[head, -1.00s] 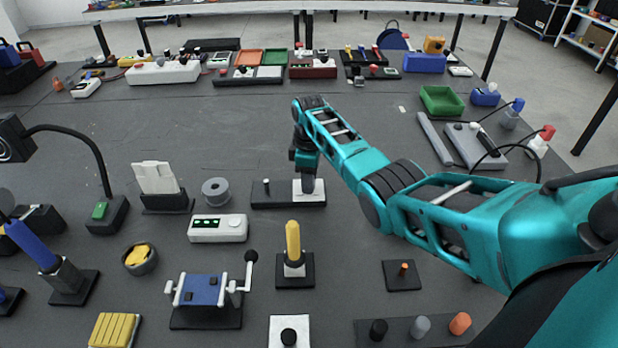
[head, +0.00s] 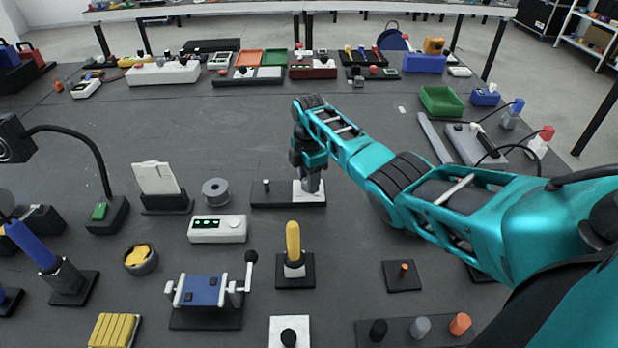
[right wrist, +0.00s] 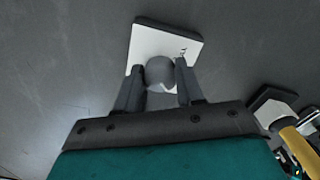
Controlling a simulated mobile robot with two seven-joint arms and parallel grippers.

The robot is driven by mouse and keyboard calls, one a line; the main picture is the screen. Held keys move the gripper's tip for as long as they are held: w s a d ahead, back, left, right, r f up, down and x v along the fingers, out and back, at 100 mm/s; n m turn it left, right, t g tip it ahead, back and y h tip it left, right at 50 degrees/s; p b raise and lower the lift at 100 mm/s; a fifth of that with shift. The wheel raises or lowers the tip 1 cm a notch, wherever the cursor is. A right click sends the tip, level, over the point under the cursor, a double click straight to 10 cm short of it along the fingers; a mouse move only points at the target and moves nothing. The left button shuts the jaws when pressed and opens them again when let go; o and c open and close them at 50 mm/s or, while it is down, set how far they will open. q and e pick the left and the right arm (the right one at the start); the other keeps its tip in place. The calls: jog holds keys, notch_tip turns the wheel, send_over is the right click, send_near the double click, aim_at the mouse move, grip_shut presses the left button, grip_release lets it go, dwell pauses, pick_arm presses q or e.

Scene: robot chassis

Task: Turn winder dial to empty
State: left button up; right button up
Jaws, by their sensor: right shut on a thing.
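The winder has a dark base (head: 268,200) with a small upright peg (head: 266,185) at its left and a white plate (head: 310,199) at its right. The grey round dial (right wrist: 160,72) stands on the white plate, which shows in the right wrist view (right wrist: 150,42). My right gripper (right wrist: 159,78) is shut on the dial, one finger on each side. In the head view the right gripper (head: 310,185) points down over the plate and hides most of the dial. The dial's markings are mostly hidden; a small dark mark shows on the plate. My left gripper is not in view.
A white box with small lights (head: 217,229), a grey spool (head: 215,191) and a yellow-handled lever (head: 293,243) stand near the winder. A blue cranked device (head: 204,291) is nearer. The table behind the winder is largely clear.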

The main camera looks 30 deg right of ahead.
jog(key=shift+r, duration=0.1)
dwell(0.3)
jog(key=o, duration=1)
jog(key=shift+o, duration=0.2)
notch_tip(320, 180, up, 13)
dwell(0.3)
